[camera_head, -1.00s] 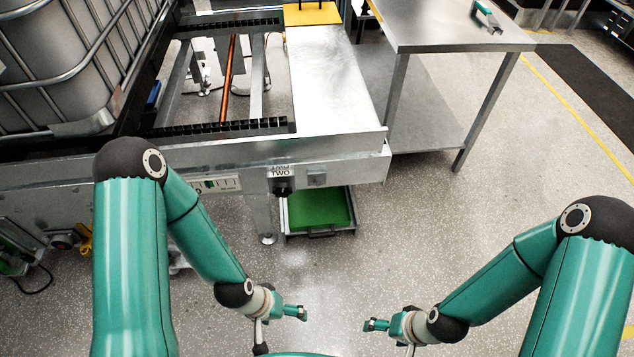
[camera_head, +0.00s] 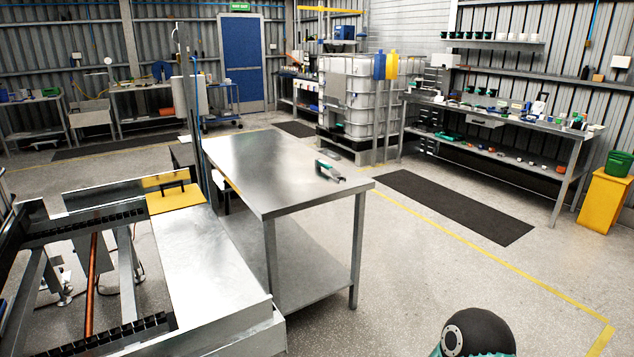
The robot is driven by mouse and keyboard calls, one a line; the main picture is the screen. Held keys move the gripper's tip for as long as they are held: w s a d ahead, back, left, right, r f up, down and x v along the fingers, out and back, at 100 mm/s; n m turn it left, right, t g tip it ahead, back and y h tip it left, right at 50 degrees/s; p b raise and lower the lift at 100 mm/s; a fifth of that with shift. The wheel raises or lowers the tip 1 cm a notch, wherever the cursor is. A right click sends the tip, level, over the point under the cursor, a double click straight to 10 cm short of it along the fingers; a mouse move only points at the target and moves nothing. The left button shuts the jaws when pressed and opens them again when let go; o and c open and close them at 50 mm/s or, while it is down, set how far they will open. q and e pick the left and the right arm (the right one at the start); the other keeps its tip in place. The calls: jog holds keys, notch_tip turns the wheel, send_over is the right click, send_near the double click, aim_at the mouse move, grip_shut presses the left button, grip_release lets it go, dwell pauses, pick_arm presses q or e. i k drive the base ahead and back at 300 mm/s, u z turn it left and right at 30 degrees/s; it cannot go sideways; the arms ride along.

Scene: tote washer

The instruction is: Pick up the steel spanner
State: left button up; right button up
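I cannot pick out the steel spanner; the items on the far benches are too small to tell apart. Neither of my grippers is in view. Only a dark and teal joint of my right arm shows at the bottom edge.
Open floor (camera_head: 420,285) lies between.

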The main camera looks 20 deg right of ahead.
aim_at(318, 162)
jog(key=z, duration=0.45)
jog(key=k, duration=0.35)
jog(key=z, duration=0.8)
jog(key=k, duration=0.9)
jog(key=z, duration=0.85)
jog(key=i, duration=1.6)
jog(key=u, duration=0.5)
jog(key=i, duration=1.5)
jog(key=u, duration=0.85)
jog(key=i, duration=1.25)
jog(key=u, duration=1.25)
jog(key=i, duration=0.7)
jog(key=u, duration=0.5)
